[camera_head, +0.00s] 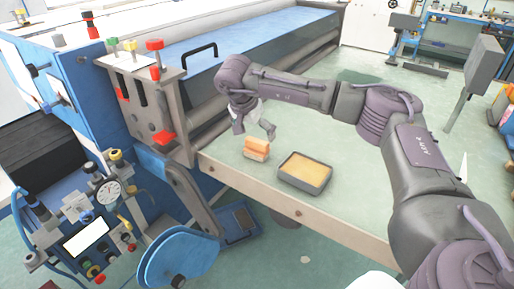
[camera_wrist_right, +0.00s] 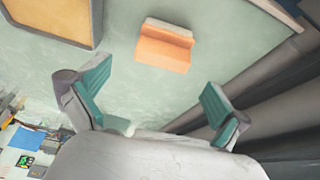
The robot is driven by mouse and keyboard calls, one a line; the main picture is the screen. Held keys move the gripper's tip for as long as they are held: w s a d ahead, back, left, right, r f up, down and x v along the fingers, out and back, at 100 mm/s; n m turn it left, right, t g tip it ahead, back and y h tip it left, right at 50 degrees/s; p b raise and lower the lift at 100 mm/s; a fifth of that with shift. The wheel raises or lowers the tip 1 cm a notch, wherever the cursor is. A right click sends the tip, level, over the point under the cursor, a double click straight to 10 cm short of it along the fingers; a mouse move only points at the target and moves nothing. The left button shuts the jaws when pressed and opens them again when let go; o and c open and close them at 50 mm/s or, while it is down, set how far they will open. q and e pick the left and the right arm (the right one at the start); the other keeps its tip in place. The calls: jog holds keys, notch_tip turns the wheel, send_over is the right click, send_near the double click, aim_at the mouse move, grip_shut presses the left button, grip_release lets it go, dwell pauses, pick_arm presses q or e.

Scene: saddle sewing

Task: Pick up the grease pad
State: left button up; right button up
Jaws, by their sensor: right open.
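The grease pad, a small orange block with a paler top (camera_head: 256,149), sits on the pale green table near its left front edge. It also shows in the right wrist view (camera_wrist_right: 165,46), ahead of the fingers. My right gripper (camera_head: 254,129) is open and empty, just behind and above the pad in the head view. In the right wrist view its two teal-lined fingers (camera_wrist_right: 157,85) are spread wide, with the pad beyond the tips and roughly between their lines. The fingers do not appear to touch the pad. My left gripper is not in view.
A dark-rimmed tray (camera_head: 303,184) with a yellow-orange filling stands to the right of the pad. A large blue machine (camera_head: 250,40) with rollers lies behind and left of the pad. The table (camera_head: 350,205) is clear right of the tray.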

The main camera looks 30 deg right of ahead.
aim_at(256, 142)
jog(key=shift+d+f, duration=0.15)
jog(key=shift+f, duration=0.45)
jog(key=shift+w+f+p, duration=0.1)
jog(key=shift+f+p, duration=0.2)
jog(key=shift+p, duration=0.05)
jog(key=p+x, duration=0.1)
jog(key=x, duration=0.2)
jog(key=shift+f, duration=0.4)
jog(key=shift+w+d+f, duration=0.1)
jog(key=shift+w+f, duration=0.05)
jog(key=shift+f, duration=0.25)
jog(key=c, duration=1.2)
jog(key=shift+r, duration=0.15)
